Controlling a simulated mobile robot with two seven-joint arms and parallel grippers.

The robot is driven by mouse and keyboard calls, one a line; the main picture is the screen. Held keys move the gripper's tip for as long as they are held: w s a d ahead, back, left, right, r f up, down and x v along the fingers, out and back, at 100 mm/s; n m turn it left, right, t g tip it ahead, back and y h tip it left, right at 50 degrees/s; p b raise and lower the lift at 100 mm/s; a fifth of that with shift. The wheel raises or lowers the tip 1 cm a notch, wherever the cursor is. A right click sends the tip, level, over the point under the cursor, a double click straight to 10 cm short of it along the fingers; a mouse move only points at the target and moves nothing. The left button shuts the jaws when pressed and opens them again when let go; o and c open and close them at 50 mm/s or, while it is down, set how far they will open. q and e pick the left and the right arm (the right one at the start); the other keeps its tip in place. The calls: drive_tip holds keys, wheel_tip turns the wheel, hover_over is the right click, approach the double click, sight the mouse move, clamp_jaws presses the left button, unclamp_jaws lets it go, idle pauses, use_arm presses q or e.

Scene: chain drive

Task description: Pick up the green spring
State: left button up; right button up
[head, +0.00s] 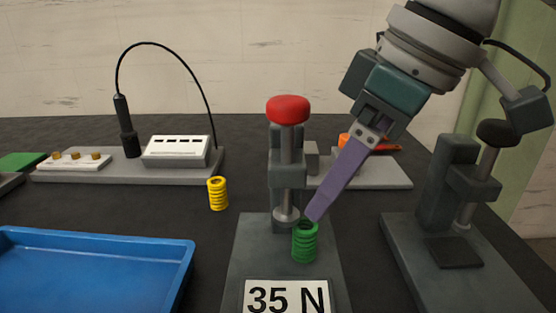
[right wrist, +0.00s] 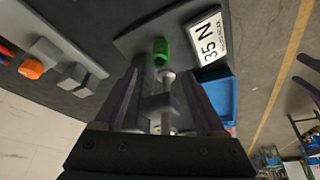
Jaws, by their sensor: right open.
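The green spring (head: 305,245) stands upright on the dark base of the press labelled 35 N, just in front of the plunger's foot. In the right wrist view the green spring (right wrist: 161,48) shows beyond the fingertips, roughly centred between them. My right gripper (head: 315,213) comes down at a slant from the upper right, its purple finger ending at the spring's top; I cannot tell whether it touches. In the right wrist view my gripper (right wrist: 159,75) has its two fingers spread apart with nothing gripped. My left gripper is not in view.
The press with a red knob (head: 288,110) rises right beside the spring. A second press with a black knob (head: 497,133) stands at the right. A yellow spring (head: 218,194) stands on the table behind the blue tray (head: 95,243). A probe stand (head: 126,140) is at the back left.

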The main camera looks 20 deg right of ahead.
sight(309, 226)
drive_tip(key=b+x, duration=0.2)
drive_tip(key=x, duration=0.7)
drive_tip(key=shift+f, duration=0.15)
clamp_jaws()
idle(0.4)
